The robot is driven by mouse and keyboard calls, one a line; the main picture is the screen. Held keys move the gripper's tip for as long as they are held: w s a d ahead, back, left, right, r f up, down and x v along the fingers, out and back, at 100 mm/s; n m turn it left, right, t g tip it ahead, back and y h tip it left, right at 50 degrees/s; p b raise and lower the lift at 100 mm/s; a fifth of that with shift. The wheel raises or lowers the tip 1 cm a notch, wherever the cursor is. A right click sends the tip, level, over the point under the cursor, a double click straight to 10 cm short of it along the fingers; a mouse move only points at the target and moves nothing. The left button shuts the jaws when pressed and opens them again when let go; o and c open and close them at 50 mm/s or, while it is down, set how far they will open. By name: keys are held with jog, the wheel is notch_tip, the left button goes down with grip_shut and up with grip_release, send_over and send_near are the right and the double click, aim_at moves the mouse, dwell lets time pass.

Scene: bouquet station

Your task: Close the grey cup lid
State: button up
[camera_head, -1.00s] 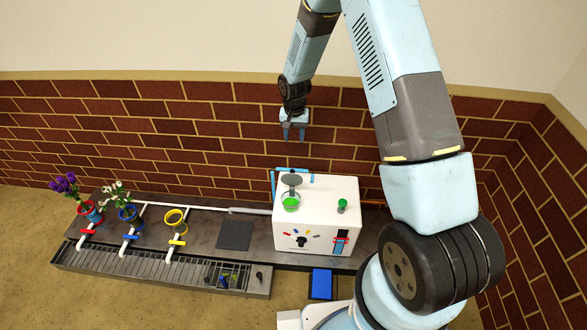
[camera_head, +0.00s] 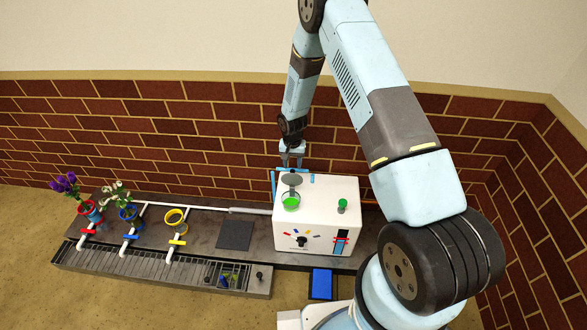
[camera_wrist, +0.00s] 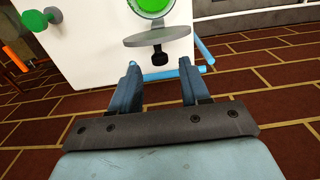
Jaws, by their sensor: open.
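The grey cup lid (camera_head: 292,179) stands open, tilted up at the back of a green-filled cup (camera_head: 290,203) on top of the white box (camera_head: 330,190). In the wrist view the grey lid (camera_wrist: 157,37) shows as a flat disc with a dark knob (camera_wrist: 159,56), with the green cup (camera_wrist: 152,6) beyond it. My gripper (camera_head: 292,163) is just behind and above the lid. In the wrist view its two fingers (camera_wrist: 160,80) are apart, with nothing between them, and point toward the lid and knob. I see no contact with the lid.
A green knob (camera_head: 342,206) stands on the box's right side. Light blue pipes (camera_head: 273,185) run along the box's back left. A brick wall (camera_head: 220,130) rises behind.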

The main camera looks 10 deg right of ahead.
aim_at(292, 170)
jog(key=shift+f, duration=1.6)
jog(key=shift+c, duration=0.2)
grip_shut()
jog(key=shift+d, duration=0.3)
jog(key=shift+a, duration=0.15)
